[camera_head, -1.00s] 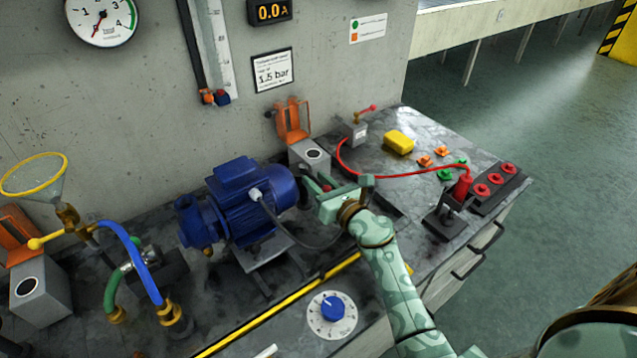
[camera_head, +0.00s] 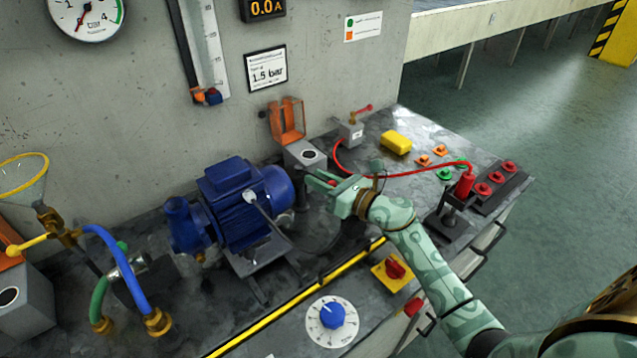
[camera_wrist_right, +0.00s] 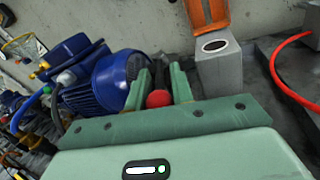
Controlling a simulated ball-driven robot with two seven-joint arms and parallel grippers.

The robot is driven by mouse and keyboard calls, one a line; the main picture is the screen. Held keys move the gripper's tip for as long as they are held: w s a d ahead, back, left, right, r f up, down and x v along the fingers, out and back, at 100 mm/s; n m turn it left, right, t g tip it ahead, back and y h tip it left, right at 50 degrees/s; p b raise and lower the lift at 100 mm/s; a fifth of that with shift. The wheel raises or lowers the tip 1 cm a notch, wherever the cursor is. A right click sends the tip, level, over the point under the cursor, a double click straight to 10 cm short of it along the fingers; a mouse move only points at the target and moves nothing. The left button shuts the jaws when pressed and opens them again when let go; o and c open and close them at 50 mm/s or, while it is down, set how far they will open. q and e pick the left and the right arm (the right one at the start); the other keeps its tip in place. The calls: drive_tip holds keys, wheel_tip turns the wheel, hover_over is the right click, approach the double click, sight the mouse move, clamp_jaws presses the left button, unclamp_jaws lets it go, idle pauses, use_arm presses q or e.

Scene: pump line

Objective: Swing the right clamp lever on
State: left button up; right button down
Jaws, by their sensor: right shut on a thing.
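The right clamp lever is a dark bar with a red ball knob (camera_head: 333,182), just right of the blue motor (camera_head: 243,205). In the right wrist view the red knob (camera_wrist_right: 158,98) sits between my fingers, with the dark bar beyond it. My right gripper (camera_head: 320,178) is shut on the lever near its knob, from the front right. The fingers hide much of the lever, and I cannot tell its exact angle or whether it touches the motor's foot. My left gripper is not in view.
Behind the lever stands a grey box (camera_head: 306,155) with an orange flap (camera_head: 288,121) raised. A red cable (camera_head: 420,173) arches across the bench at right. A yellow block (camera_head: 396,142) and red-topped sockets (camera_head: 490,184) lie there. A red switch (camera_head: 395,268) and blue dial (camera_head: 331,314) are in front.

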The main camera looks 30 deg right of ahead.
drive_tip(key=c, duration=1.5)
unclamp_jaws()
drive_tip(key=v, duration=1.6)
drive_tip(key=shift+s+d, duration=0.1)
drive_tip(key=shift+s, duration=0.05)
